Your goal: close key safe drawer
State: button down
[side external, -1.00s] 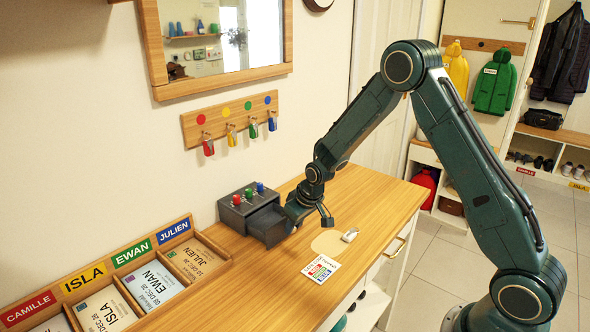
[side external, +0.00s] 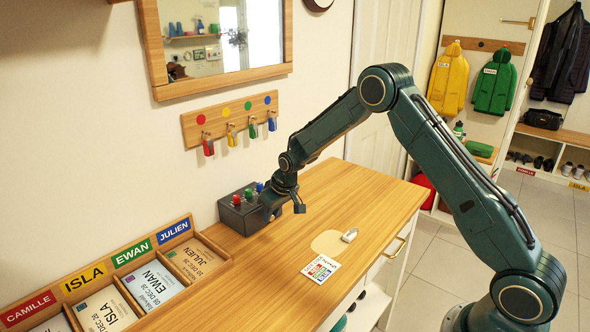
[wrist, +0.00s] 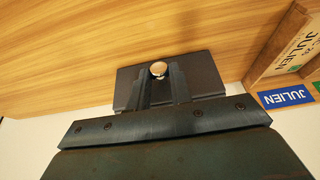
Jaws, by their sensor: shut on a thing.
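The key safe (side external: 240,214) is a dark grey box on the wooden counter against the wall, with green, red and blue pegs on top. Its drawer no longer sticks out in the side view; its front is mostly hidden behind my gripper (side external: 276,206). In the wrist view, the dark drawer front (wrist: 205,75) faces the camera with a round metal knob (wrist: 158,69). My gripper's two fingers (wrist: 159,84) stand on either side of the knob and are shut on it.
A name-labelled card tray (side external: 150,275) stands on the counter to the left. A card (side external: 321,268) and a small white tag (side external: 350,235) lie in front. Coloured keys hang on a wall rack (side external: 230,122). The right of the counter is clear.

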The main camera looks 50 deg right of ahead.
jog(key=shift+w, duration=0.25)
jog(key=c, duration=1.3)
grip_release()
jog(key=shift+o, duration=0.2)
jog(key=shift+s+r, duration=0.1)
jog(key=shift+r, duration=0.05)
jog(key=v, duration=1.3)
jog(key=shift+s+r, duration=0.15)
jog(key=shift+r, duration=0.05)
